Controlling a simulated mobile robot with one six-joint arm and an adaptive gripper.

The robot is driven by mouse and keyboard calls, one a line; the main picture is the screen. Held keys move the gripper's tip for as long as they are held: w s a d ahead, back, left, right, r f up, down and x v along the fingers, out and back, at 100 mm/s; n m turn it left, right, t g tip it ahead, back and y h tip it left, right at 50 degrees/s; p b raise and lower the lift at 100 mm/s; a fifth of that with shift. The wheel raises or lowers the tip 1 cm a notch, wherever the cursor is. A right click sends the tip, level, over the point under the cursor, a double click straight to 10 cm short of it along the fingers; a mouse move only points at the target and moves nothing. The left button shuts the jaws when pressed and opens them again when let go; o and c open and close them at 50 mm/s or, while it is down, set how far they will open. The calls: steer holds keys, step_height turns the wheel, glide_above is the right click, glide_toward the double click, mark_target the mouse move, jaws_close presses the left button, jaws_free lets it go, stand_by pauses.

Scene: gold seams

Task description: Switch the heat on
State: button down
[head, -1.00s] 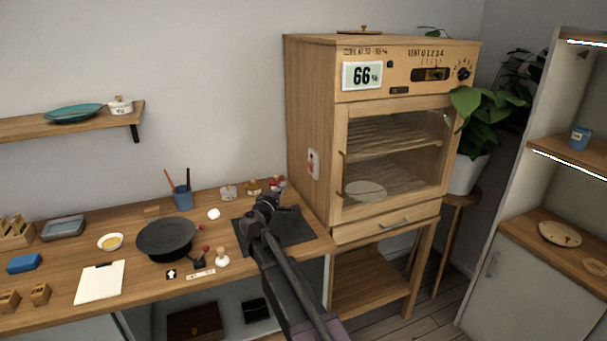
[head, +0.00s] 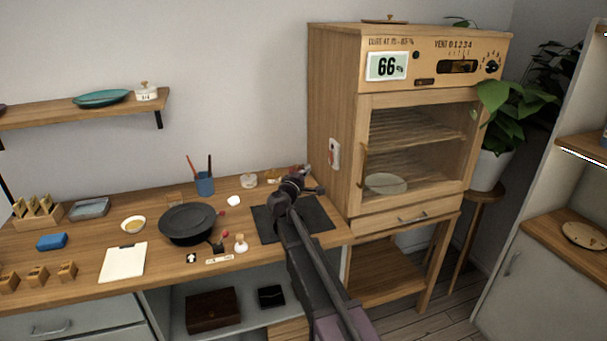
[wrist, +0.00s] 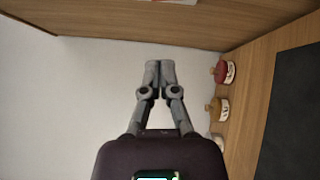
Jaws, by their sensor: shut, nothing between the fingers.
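The wooden cabinet (head: 335,95) stands at the right end of the workbench. A white plate with a red part, seemingly a switch (head: 334,154), is on its left side wall; whether it is on or off is too small to tell. The cabinet front has a display reading 66 (head: 387,66) and a round dark knob (head: 492,67). My gripper (head: 306,172) is over the back of the bench, left of the side wall and a little below the switch. In the wrist view my gripper (wrist: 160,66) is shut and empty, with the cabinet's wood (wrist: 150,22) beyond its tips.
Small jars with a red lid (wrist: 220,72) and a tan lid (wrist: 215,108) stand beside my gripper. A dark mat (head: 312,222) lies beneath my arm. A black pan (head: 187,223) is further left. A leafy plant (head: 510,100) stands right of the cabinet.

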mark_target(331, 157)
steer(key=w+d+r+p, duration=0.1)
steer(key=w+d, duration=0.5)
steer(key=shift+d, duration=0.35)
steer(key=shift+w+r, duration=0.1)
steer(key=shift+r+p, duration=0.15)
steer(key=shift+p, duration=0.15)
